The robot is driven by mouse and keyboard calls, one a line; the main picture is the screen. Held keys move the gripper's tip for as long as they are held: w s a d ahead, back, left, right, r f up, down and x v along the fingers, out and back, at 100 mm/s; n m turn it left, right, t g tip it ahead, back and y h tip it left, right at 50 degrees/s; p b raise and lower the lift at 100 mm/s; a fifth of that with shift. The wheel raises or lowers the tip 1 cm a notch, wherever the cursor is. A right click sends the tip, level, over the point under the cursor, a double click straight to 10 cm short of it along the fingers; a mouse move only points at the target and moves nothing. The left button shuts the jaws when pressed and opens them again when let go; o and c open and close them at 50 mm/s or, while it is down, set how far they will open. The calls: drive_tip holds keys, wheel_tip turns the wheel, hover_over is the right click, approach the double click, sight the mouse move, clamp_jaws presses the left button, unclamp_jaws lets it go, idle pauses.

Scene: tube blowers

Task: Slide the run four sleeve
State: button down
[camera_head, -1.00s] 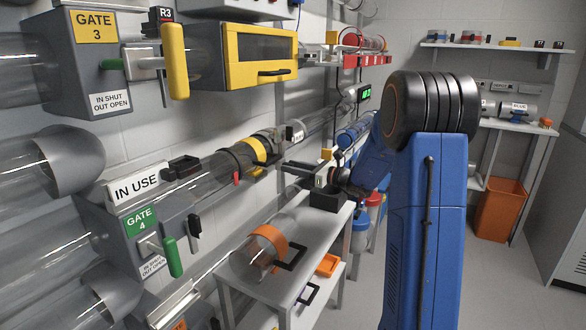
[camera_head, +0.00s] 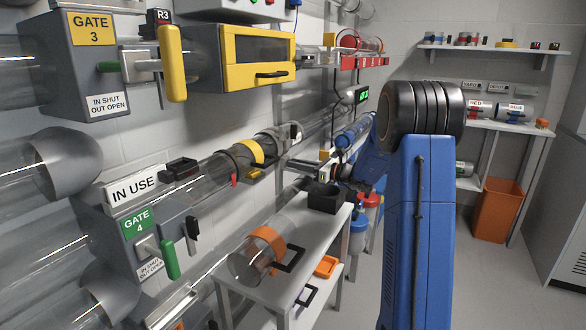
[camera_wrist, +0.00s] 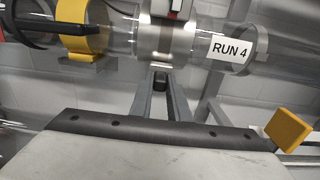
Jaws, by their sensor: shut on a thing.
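The run four tube is clear and runs along the wall; its RUN 4 label (camera_wrist: 232,48) shows in the wrist view. A metallic sleeve (camera_wrist: 166,42) sits around the tube, left of the label. My gripper (camera_wrist: 160,82) is shut on a small dark knob (camera_wrist: 160,79) just below the sleeve; the fingers hide part of the knob. In the head view my gripper (camera_head: 308,168) is at the tube's far part, partly hidden by my arm. A yellow band (camera_head: 250,151) is around the tube to its left.
The GATE 4 box (camera_head: 140,232) with its green handle and the IN USE sign (camera_head: 135,187) are at lower left. Below my gripper, a bench (camera_head: 230,268) carries a black box (camera_head: 328,197) and a clear tube piece with an orange ring (camera_head: 264,244).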

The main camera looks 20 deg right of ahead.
drive_tip(key=shift+w+d+r, duration=0.1)
drive_tip(key=shift+d, duration=0.1)
drive_tip(key=c, duration=1.7)
unclamp_jaws()
drive_tip(key=shift+d, duration=0.1)
drive_tip(key=v, duration=1.7)
drive_tip(key=shift+d, duration=0.1)
